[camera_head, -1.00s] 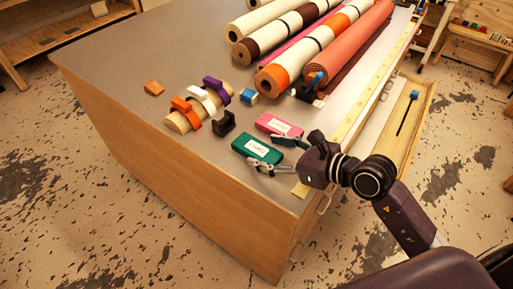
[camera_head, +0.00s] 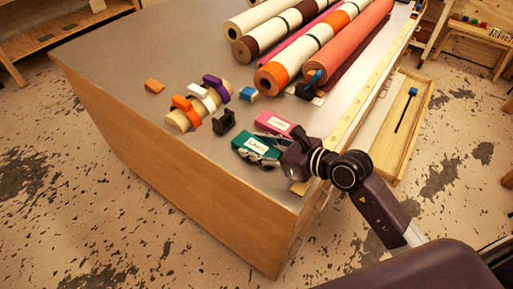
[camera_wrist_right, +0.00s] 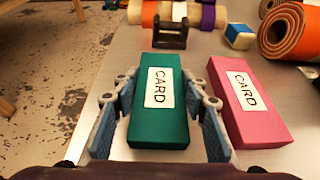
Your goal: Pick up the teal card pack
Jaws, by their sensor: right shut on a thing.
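The teal card pack (camera_head: 256,147) lies on the grey table top near its front corner, with a white "CARD" label. It also shows in the right wrist view (camera_wrist_right: 158,128), lying between the two fingers. My right gripper (camera_head: 262,150) is shut on the teal pack; in the right wrist view the gripper (camera_wrist_right: 160,115) has one finger along each long side. The pack appears to rest on the table still. My left gripper is not in view.
A pink card pack (camera_head: 277,123) lies close beside the teal one, near the right finger (camera_wrist_right: 250,105). A black holder (camera_head: 224,123), a cream roll with coloured clips (camera_head: 180,121) and a blue-and-white block (camera_head: 247,94) lie behind. Large rolls (camera_head: 300,55) cover the back right.

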